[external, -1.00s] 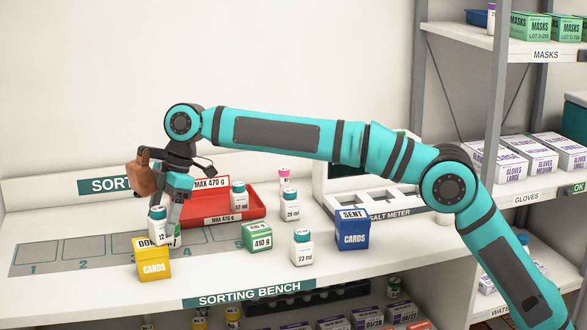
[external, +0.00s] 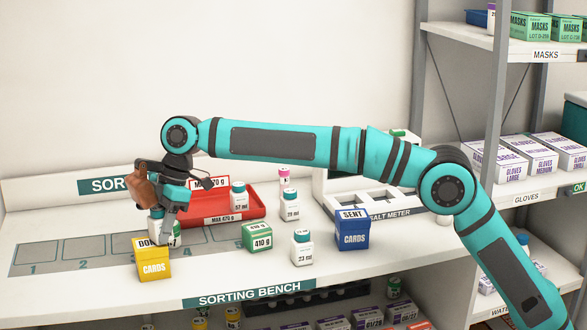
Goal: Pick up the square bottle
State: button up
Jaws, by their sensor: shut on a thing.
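Several white bottles with teal caps stand on the bench; at this size I cannot tell for certain which is meant as the square bottle. One (external: 157,226) is at the left, behind the yellow cards box, and is partly hidden by my gripper. My gripper (external: 172,210) points down there and is shut on this bottle, as far as I can see. The hold itself is partly hidden. Other white bottles stand at the front middle (external: 301,246), farther back (external: 291,211) and in the red tray (external: 239,197).
The yellow cards box (external: 153,261) stands close in front of my gripper. The red tray (external: 225,222) is behind right. A green 410 g box (external: 257,237), a blue cards box (external: 352,232) and a pink-capped bottle (external: 284,177) stand rightward. Numbered bench squares at left are clear.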

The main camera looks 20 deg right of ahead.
aim_at(157, 208)
notch_tip(157, 208, up, 9)
jog(key=shift+f, duration=0.1)
jog(key=shift+r+m, duration=0.3)
jog(key=shift+r, duration=0.15)
jog(key=shift+r+m+t, duration=0.15)
jog(key=shift+m+t, duration=0.15)
jog(key=shift+m, duration=0.1)
jog(key=m+t, duration=0.1)
jog(key=m, duration=0.2)
jog(key=shift+y, duration=0.3)
jog(key=shift+f, duration=4.95)
jog(key=shift+f, duration=0.15)
jog(key=o, duration=1)
jog(key=shift+o, duration=0.2)
